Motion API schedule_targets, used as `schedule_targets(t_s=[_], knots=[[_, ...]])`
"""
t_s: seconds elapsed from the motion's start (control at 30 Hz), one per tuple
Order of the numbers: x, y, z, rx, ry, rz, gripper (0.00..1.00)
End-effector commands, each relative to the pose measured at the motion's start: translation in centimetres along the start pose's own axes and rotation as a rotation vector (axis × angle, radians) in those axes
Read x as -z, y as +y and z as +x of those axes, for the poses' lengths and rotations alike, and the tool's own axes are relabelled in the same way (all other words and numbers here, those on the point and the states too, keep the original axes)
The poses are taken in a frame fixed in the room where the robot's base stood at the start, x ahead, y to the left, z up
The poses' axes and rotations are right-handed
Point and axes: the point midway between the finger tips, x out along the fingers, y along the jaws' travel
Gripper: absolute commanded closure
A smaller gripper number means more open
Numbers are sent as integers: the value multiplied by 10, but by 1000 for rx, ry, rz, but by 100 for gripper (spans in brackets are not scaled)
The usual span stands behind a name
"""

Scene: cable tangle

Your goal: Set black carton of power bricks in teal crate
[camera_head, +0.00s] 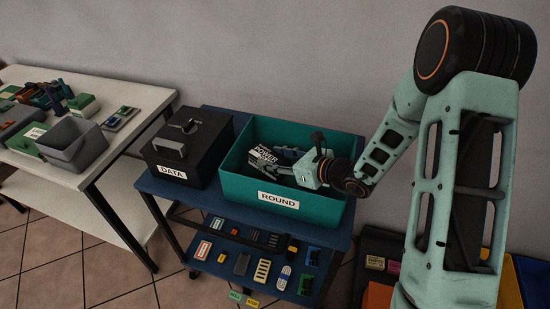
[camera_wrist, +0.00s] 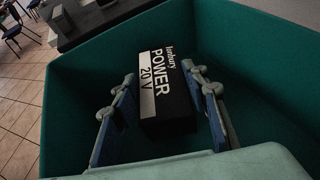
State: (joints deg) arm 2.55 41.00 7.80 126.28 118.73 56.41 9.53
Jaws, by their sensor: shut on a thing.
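The crate's wall carries a "ROUND" label and also shows around the carton in the wrist view (camera_wrist: 75,110). I cannot tell whether the carton touches the crate floor.
A black lidded box (camera_head: 185,150) labelled "DATA" stands left of the crate on the blue cart (camera_head: 160,188). The cart's lower shelf holds several small items. A white table (camera_head: 150,98) with a grey bin (camera_head: 73,146) is at left. Coloured bins stand at lower right.

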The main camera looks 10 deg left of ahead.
Motion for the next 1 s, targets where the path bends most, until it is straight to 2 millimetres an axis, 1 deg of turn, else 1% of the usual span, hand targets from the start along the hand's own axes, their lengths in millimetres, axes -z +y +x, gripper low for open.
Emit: schedule_targets(t_s=[0.43,0.57,0.6,0.7,0.73,1.0], knots=[[11,0,5,0,-2,-1,94],[10,0,4,0,-2,-1,94],[11,0,4,0,0,0,54],[11,0,4,0,0,0,43],[11,0,4,0,0,0,41],[10,0,4,0,0,0,41]])
